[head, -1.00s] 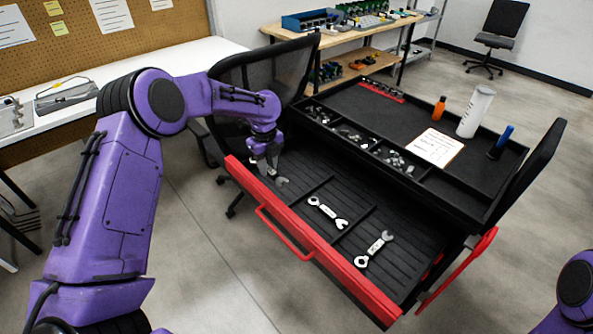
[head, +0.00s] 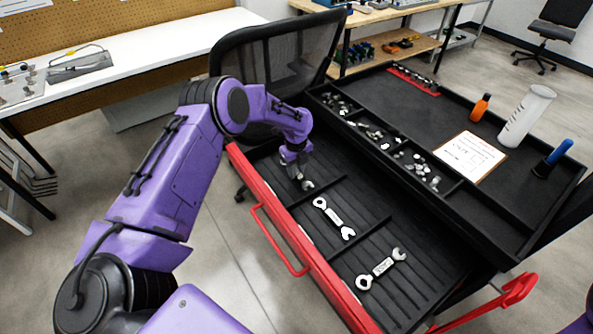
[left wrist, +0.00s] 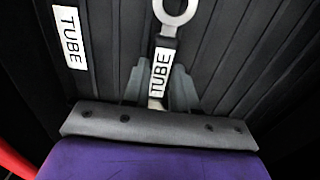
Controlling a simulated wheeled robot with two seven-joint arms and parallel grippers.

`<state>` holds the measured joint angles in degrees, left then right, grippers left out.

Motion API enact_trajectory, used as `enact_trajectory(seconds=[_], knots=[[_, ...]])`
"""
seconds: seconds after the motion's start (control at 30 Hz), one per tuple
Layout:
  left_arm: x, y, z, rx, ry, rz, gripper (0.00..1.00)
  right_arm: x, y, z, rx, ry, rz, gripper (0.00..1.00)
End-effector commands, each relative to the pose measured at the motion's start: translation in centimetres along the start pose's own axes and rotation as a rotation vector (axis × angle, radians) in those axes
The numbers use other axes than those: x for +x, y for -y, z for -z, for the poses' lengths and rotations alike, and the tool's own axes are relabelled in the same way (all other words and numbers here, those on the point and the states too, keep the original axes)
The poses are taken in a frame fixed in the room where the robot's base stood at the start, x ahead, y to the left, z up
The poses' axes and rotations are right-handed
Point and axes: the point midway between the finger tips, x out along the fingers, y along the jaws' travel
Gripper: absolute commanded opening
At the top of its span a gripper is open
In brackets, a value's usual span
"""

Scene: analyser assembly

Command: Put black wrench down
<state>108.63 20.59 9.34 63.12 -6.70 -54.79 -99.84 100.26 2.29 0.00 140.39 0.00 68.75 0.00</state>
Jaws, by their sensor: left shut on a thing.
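My left gripper (head: 295,172) is down in the far-left compartment of the open drawer (head: 285,218). It is shut on the black wrench, whose grey open end (head: 306,185) sticks out beyond the fingers in the head view. In the left wrist view the fingers (left wrist: 160,92) are on either side of the black wrench's dark handle, which bears a white TUBE label; its grey ring end (left wrist: 177,12) points up the picture. The wrench is close over the ribbed drawer floor; I cannot tell whether it touches. My right gripper is out of view.
Two more wrenches lie in the other compartments, one in the middle (head: 333,217) and one at the near right (head: 381,268). A white TUBE label (left wrist: 70,38) is on the drawer floor. An office chair (head: 275,50) stands close behind the drawer. Above are small-parts bins and an orange bottle (head: 480,107).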

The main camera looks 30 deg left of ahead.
Motion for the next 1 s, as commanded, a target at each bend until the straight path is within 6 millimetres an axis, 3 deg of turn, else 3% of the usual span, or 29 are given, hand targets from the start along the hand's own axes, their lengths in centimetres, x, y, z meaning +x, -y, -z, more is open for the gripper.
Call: enact_trajectory(seconds=[0.1,0.43,0.47,0.53,0.83,1.0], knots=[[1.2,0.0,0.0,-0.001,0.001,0.001,0.0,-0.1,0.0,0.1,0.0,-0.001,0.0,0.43],[1.8,0.0,0.0,-0.001,0.001,0.002,0.0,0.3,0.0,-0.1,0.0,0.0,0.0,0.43],[1.8,0.0,0.0,-0.001,0.001,0.001,0.3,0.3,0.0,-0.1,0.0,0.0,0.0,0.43],[1.6,0.0,0.0,-0.001,0.0,0.001,0.53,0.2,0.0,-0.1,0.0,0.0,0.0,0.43],[1.4,0.0,0.0,-0.001,0.001,0.002,0.53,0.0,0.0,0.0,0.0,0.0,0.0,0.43],[-1.1,0.2,-0.1,0.0,0.002,0.006,0.53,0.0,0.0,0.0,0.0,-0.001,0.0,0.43]])
